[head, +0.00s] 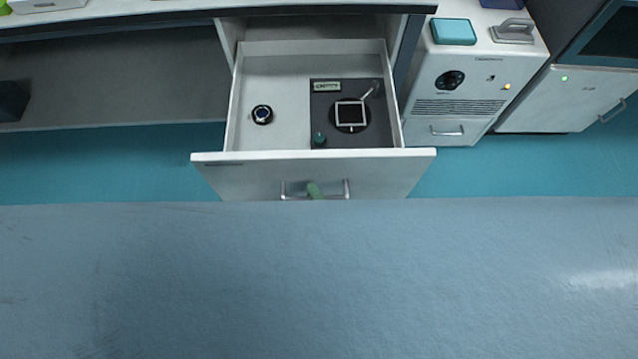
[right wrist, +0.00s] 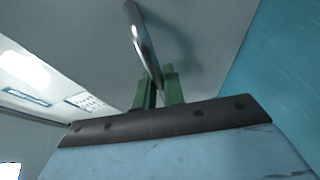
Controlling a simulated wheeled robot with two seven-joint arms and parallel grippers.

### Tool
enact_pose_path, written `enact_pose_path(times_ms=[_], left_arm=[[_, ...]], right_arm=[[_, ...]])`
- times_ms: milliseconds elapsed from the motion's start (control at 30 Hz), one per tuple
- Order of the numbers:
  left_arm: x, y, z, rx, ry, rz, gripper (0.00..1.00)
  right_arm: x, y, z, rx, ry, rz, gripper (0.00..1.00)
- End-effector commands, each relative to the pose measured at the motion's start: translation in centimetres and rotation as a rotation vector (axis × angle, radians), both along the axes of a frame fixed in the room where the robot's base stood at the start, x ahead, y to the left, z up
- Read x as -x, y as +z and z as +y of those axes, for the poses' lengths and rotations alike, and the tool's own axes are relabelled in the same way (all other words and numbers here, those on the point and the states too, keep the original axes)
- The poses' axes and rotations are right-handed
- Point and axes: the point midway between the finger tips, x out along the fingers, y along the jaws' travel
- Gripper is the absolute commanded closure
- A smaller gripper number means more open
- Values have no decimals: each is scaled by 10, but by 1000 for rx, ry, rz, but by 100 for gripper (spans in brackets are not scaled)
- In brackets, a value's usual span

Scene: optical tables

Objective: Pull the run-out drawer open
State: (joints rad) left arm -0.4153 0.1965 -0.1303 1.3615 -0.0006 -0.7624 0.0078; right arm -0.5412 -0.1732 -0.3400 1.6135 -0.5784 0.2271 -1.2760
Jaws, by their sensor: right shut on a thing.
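The run-out drawer (head: 310,175) stands pulled out from under the bench, and its inside shows from above. Its metal bar handle (head: 346,189) is on the front panel. My right gripper (head: 314,190) is at the middle of the handle, with a green fingertip showing there. In the right wrist view, the green fingers (right wrist: 160,90) are shut on the handle bar (right wrist: 143,42), which runs between them. Most of the right gripper is hidden in the head view. My left gripper is not in view.
Inside the drawer are a small dark round knob (head: 262,115) and a dark plate (head: 322,104) with a square-framed part (head: 350,114). A white cabinet unit (head: 455,80) stands close to the drawer's right. Teal floor (head: 100,165) lies clear to the left.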

Motion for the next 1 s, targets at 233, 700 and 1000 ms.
enact_pose_path(times_ms=[233,700,1000], left_arm=[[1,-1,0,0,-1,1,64],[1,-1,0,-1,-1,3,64],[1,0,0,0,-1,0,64]], right_arm=[[2,0,1,0,2,0,100],[1,0,0,0,0,-1,68],[4,1,-2,0,-1,0,68]])
